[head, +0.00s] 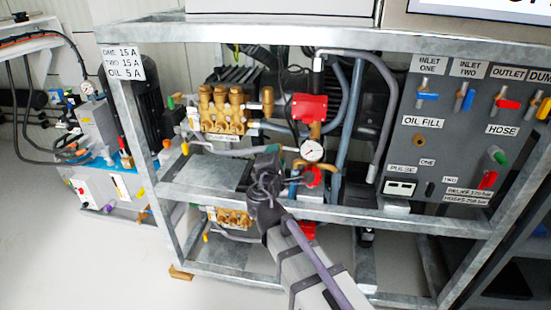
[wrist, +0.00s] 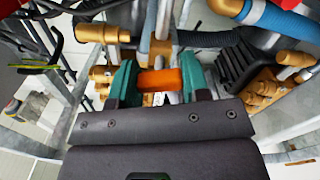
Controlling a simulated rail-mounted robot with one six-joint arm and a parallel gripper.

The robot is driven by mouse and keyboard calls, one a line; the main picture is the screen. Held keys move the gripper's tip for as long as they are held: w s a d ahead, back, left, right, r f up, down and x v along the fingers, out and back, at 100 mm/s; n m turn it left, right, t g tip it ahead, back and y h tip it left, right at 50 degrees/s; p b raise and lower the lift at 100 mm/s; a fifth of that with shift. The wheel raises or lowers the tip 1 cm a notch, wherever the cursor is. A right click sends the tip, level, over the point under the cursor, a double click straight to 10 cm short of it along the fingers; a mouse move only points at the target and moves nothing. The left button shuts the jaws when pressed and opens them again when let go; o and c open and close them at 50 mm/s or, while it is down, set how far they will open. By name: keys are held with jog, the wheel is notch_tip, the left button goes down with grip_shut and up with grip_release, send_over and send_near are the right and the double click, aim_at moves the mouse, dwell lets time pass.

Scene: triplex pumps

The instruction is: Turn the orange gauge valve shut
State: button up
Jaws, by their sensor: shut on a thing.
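The orange valve handle (wrist: 162,80) is a short block at the middle of the wrist view. My gripper (wrist: 152,79) has its two green fingertips on either side of it and is shut on it. Behind the handle a grey metal pipe (wrist: 156,28) runs away from the camera. In the head view my gripper (head: 268,160) is at the frame's opening, left of the round white gauge (head: 312,151). The orange handle cannot be made out in the head view, so its exact angle there is hidden.
Galvanised frame bars (head: 330,208) cross in front of the pumps. Brass pump heads (head: 222,110) and a red valve handle (head: 313,177) are close to my gripper. A grey panel (head: 440,130) with several coloured valves is at right. Hoses and brass fittings crowd the wrist view.

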jog(key=shift+m, duration=1.6)
jog(key=o, duration=0.9)
jog(key=shift+s, duration=0.1)
jog(key=s, duration=0.3)
jog(key=s+a, duration=0.1)
jog(key=s, duration=0.6)
jog(key=shift+s+a, duration=0.25)
jog(key=shift+a, duration=0.1)
